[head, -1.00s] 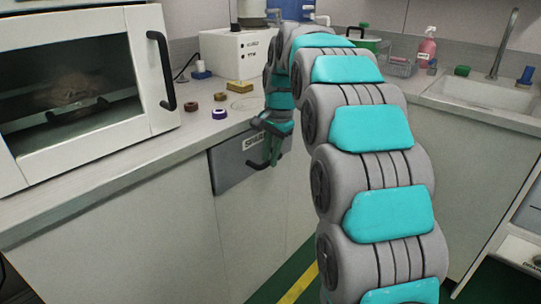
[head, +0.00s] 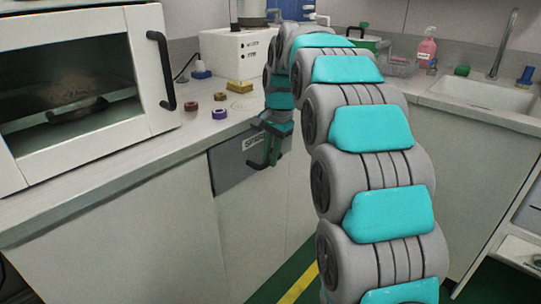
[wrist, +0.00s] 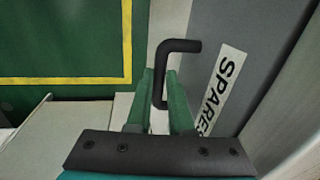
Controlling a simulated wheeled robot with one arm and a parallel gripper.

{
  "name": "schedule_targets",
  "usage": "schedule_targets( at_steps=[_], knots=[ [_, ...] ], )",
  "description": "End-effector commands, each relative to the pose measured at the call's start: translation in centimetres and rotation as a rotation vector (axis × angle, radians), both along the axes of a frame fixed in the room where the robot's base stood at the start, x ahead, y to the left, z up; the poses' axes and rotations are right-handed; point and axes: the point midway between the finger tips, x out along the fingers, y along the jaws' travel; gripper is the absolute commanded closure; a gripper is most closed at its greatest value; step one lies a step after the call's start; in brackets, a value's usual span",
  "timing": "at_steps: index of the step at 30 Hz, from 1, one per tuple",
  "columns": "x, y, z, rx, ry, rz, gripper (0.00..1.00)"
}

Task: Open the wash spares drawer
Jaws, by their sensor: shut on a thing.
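The wash spares drawer has a grey front (head: 228,170) under the counter edge in the head view, and it looks flush with the cabinet. Its white label is partly hidden by my gripper; in the wrist view the label (wrist: 220,90) reads "SPARES". The black bar handle (wrist: 182,46) runs down between my green fingers in the wrist view. My gripper (wrist: 159,92) is shut on this handle; in the head view my gripper (head: 269,150) is in front of the drawer's right part.
On the counter (head: 150,165) above stand a white cabinet with a window (head: 75,85), small tape rolls (head: 220,113) and a yellow block (head: 240,87). A sink (head: 485,95) is at the right. Green floor with a yellow line (wrist: 128,40) lies clear before the drawer.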

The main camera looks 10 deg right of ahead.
Motion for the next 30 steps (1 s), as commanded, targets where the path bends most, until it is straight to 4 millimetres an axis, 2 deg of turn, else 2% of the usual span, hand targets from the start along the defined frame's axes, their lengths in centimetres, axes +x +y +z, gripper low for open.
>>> schedule_targets(
  at_steps=[9,14,20,30],
  knots=[
    [-0.1,-0.1,0.0,0.0,0.0,0.0,1.0],
    [-0.9,-0.7,0.1,-0.001,-0.002,-0.001,1.0],
    [-3.7,-2.7,0.0,0.001,-0.002,-0.003,1.0],
    [-10.6,-7.7,-0.1,0.001,0.0,-0.004,1.0]
  ],
)
